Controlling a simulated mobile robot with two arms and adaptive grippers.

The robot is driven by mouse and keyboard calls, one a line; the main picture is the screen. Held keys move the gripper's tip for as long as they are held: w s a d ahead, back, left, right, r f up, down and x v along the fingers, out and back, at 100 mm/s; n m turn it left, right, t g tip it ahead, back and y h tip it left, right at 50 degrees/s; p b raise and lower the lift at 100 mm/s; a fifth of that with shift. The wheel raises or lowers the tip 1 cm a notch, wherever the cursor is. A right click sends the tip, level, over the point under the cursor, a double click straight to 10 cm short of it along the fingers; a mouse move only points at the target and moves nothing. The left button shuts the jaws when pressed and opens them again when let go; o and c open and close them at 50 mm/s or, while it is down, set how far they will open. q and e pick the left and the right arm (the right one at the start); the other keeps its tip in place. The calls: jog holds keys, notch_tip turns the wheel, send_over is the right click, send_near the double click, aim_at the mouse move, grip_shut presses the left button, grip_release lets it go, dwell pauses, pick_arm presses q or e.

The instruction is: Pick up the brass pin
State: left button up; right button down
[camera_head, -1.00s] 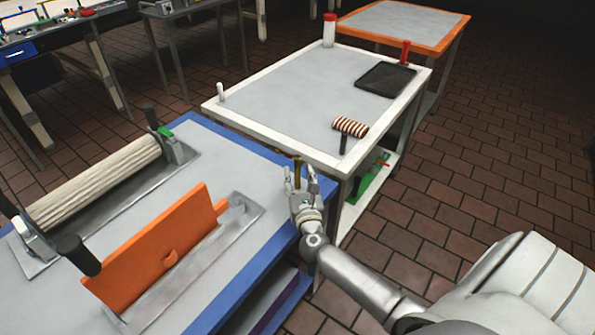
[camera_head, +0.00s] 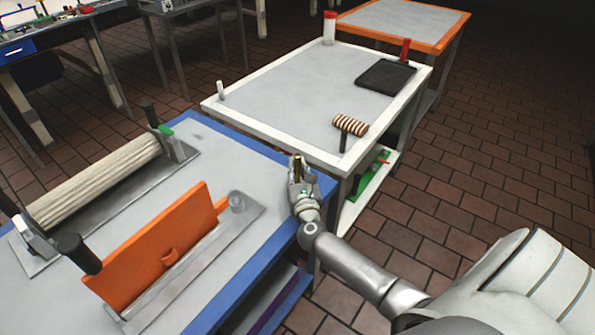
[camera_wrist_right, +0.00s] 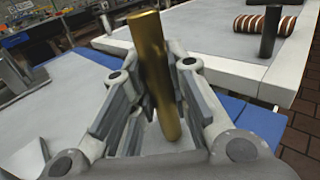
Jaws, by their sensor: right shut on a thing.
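The brass pin (camera_wrist_right: 154,70) stands nearly upright between the fingers of my right gripper (camera_wrist_right: 150,85) in the right wrist view. The fingers are shut on it, and its upper end sticks out above them. In the head view my right gripper (camera_head: 300,172) is over the right edge of the blue-edged table (camera_head: 262,155), with a small bit of the pin (camera_head: 297,165) showing between the fingers. I cannot tell whether the pin touches the table. My left gripper is not in view.
An orange upright plate (camera_head: 160,250) and a ribbed roller (camera_head: 95,182) stand on the blue-edged table. A white-edged table (camera_head: 300,90) behind holds a striped roll (camera_head: 350,125), a black tray (camera_head: 386,76) and a red-capped white bottle (camera_head: 329,30). Brick floor is free at right.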

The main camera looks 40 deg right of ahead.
aim_at(298, 163)
jog(key=shift+r, duration=0.1)
jog(key=shift+r, duration=0.4)
notch_tip(298, 163, up, 2)
jog(key=shift+r+p, duration=0.25)
jog(key=shift+p, duration=0.2)
jog(key=s+r, duration=0.1)
jog(key=r, duration=0.1)
jog(key=s+a+r+p, duration=0.2)
jog(key=r, duration=0.1)
jog(key=shift+s+a+r, duration=0.25)
jog(key=shift+s+r, duration=0.05)
jog(key=shift+s, duration=0.1)
jog(key=s+a+r, duration=0.4)
jog(key=s+a, duration=0.1)
jog(key=s, duration=0.3)
